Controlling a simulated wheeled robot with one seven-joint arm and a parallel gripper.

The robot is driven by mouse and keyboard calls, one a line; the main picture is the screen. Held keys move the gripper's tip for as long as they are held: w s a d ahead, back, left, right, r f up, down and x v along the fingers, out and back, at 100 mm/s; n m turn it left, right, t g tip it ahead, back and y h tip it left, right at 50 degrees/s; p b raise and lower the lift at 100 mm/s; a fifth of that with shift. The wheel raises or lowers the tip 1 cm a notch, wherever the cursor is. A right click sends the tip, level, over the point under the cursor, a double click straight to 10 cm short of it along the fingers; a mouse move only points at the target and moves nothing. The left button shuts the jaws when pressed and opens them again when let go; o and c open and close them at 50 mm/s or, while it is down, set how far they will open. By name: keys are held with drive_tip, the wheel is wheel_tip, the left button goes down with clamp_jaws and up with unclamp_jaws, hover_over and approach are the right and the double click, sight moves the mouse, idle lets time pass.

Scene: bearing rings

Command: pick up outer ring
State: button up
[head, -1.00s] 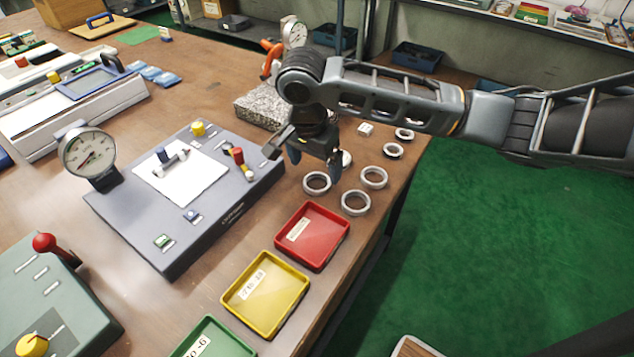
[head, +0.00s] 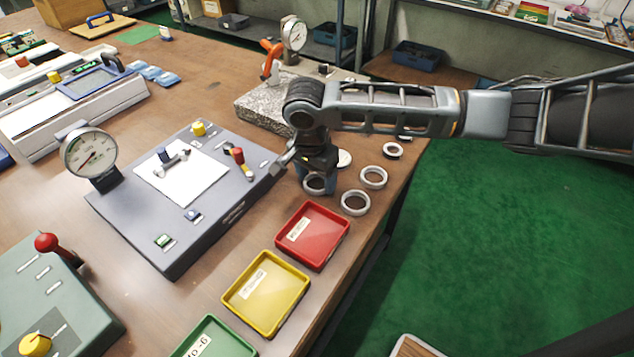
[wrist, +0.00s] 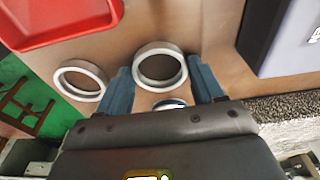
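A pale metal outer ring (wrist: 140,75) lies flat on the table between the two blue fingers of my gripper (wrist: 161,78) in the wrist view. The fingers stand spread, one on each side, close to its rim; I cannot tell if they touch it. In the head view, my gripper (head: 317,186) points down at table height, and the ring (head: 313,191) shows partly behind its fingers. Two similar rings lie to the right, one farther back (head: 373,186) and one nearer (head: 355,212). A ring (wrist: 81,94) also lies left of the fingers in the wrist view.
A red tray (head: 335,246), a yellow tray (head: 296,300) and a green tray (head: 240,349) line the table's front. A grey fixture board (head: 228,222) stands close left of my gripper. A granite block (head: 258,117) lies behind. The table edge is right of the rings.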

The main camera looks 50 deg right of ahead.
drive_tip(key=c, duration=0.6)
drive_tip(key=shift+r, duration=0.1)
